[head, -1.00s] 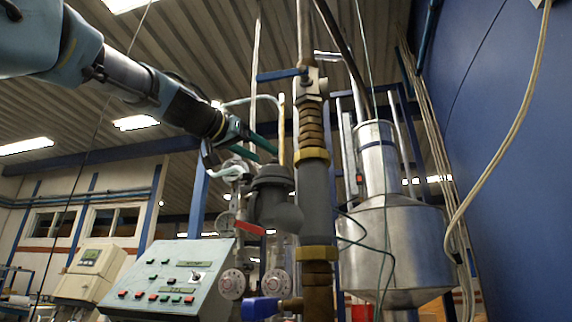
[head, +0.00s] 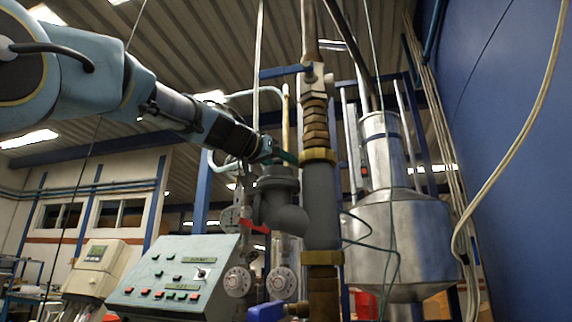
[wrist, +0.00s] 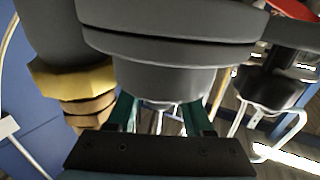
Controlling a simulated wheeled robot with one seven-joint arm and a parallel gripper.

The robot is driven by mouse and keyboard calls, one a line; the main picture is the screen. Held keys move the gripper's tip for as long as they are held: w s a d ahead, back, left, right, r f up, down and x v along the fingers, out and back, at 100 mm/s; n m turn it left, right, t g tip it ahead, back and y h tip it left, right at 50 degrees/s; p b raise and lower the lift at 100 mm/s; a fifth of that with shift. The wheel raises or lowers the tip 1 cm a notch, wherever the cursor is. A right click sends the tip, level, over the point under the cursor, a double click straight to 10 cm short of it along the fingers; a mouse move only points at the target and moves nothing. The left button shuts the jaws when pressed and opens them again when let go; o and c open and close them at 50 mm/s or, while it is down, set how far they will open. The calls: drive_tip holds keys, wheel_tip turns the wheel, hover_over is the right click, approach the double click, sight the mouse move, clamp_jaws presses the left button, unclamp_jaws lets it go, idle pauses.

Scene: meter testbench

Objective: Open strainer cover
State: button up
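The strainer is a dark grey cast body (head: 283,212) beside the vertical pipe in the head view. Its round cover (head: 277,178) is at the top. The cover fills the upper middle of the wrist view as a grey cylinder (wrist: 165,82), and looks to be in place. My gripper (head: 284,158) is at the cover's upper edge in the head view. In the wrist view its two green fingers (wrist: 161,108) are apart, with a gap between them, and their tips meet the cover's edge. I cannot tell whether they touch it. Nothing is held.
A grey vertical pipe with brass fittings (head: 320,258) stands close right of the strainer. A red lever (head: 254,227) and a blue valve handle (head: 267,312) are below. A control panel (head: 172,275) stands lower left, and a metal tank (head: 395,240) is at right.

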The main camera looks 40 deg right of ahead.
clamp_jaws()
idle(1.1)
